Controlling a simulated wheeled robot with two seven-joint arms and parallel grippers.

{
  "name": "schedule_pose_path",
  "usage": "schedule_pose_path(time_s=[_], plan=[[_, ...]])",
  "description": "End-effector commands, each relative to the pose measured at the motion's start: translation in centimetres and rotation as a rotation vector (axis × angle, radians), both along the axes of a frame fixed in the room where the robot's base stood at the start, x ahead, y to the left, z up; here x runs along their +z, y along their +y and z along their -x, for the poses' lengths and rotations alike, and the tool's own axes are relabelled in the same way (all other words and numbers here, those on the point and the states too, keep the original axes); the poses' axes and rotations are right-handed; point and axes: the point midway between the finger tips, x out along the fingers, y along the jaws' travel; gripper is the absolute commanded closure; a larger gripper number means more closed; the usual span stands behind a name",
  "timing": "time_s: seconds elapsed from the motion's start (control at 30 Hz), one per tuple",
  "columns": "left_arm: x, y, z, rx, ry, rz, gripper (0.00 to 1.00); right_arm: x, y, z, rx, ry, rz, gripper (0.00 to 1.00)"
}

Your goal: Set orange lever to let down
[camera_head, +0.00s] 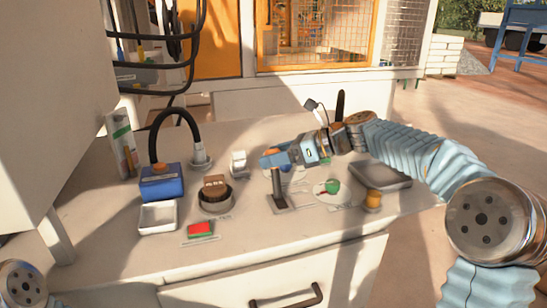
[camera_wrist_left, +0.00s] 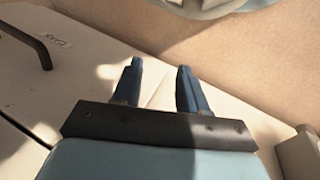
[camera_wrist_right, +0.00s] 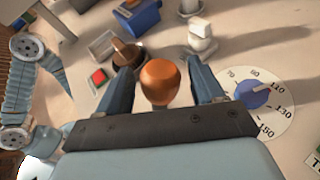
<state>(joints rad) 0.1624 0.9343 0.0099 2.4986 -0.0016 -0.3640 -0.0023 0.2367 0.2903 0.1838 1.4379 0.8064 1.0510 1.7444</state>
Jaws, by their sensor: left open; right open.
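The orange lever's round knob (camera_wrist_right: 160,82) shows in the right wrist view between the two fingers of my right gripper (camera_wrist_right: 163,88). The fingers are open, one on each side, with a small gap visible at the right. In the head view the lever's dark stem (camera_head: 277,184) stands roughly upright on a small grey plate, below my right gripper (camera_head: 272,160). The gripper hides most of the knob there. My left gripper (camera_wrist_left: 160,82) is open and empty beside the white cabinet; only part of my left arm shows in the head view.
Around the lever on the bench are a brown knob (camera_head: 215,186), a red button (camera_head: 201,229), a white switch (camera_head: 238,163), a yellow knob (camera_head: 373,198) and a numbered dial (camera_wrist_right: 255,95). A blue box (camera_head: 162,185) and a white tray (camera_head: 157,217) stand at left.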

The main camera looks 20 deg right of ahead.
Motion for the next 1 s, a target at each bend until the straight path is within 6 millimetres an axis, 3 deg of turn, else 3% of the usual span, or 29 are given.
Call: schedule_pose_path(time_s=[0.37,0.8,1.0], plan=[[-0.04,0.02,-0.01,0.0,0.0,0.0,0.57,-0.25,0.53,-0.31,-0.001,0.0,0.0,0.33],[-0.04,0.0,0.0,0.0,0.0,0.0,0.57,-0.25,0.5,-0.29,-0.001,0.0,0.0,1.0],[-0.23,0.04,-0.01,0.0,0.0,-0.001,0.57,-0.31,0.49,-0.24,-0.002,-0.004,0.001,1.0]])
